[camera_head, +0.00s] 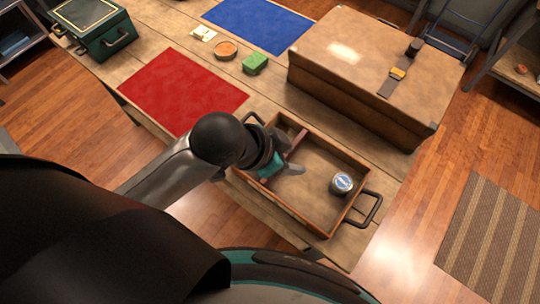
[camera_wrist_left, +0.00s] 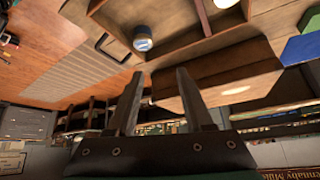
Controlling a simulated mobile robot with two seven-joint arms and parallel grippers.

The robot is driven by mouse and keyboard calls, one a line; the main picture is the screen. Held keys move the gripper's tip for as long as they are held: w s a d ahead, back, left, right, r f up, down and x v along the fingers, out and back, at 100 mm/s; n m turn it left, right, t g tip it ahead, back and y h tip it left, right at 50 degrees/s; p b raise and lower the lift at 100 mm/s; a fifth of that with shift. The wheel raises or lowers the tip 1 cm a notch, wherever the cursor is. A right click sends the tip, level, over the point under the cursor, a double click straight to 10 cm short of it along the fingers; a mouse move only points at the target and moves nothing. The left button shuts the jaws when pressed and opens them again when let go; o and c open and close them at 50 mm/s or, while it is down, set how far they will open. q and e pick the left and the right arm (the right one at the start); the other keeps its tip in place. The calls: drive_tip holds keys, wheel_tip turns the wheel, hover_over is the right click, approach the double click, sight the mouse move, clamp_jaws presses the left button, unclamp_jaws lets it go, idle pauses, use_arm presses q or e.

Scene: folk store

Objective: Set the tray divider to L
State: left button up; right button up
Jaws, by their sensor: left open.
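The wooden tray (camera_head: 335,145) with dark handles sits on the table at the lower middle of the head view. Its divider (camera_head: 297,139) is a thin reddish-brown strip towards the tray's left end, partly hidden by my left gripper (camera_head: 291,160). The divider also shows at the top of the left wrist view (camera_wrist_left: 203,17). A tin with a blue-and-white lid (camera_head: 341,184) stands in the tray's right compartment. My left gripper is open above the tray's left part, with nothing between its fingers in the wrist view (camera_wrist_left: 158,98). My right gripper is not seen.
A large brown case (camera_head: 350,65) stands behind the tray. A red mat (camera_head: 182,90), a blue mat (camera_head: 258,22), a green block (camera_head: 255,63), an orange round dish (camera_head: 226,50) and a green box (camera_head: 92,25) are on the table. A white-topped item (camera_wrist_left: 226,3) shows beyond the divider.

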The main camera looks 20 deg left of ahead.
use_arm(q)
drive_tip(key=w+a+f+m+g, duration=0.1)
drive_tip(key=a+m, duration=0.1)
drive_tip(key=a, duration=0.4)
drive_tip(key=w+a+f+m+g, duration=0.2)
drive_tip(key=a, duration=0.3)
drive_tip(key=shift+y, duration=0.4)
drive_tip(key=b+x, duration=0.1)
drive_tip(key=x, duration=1.3)
drive_tip(key=shift+d+f+b, duration=0.2)
drive_tip(key=shift+f+b, duration=0.1)
drive_tip(key=shift+b, duration=0.1)
clamp_jaws()
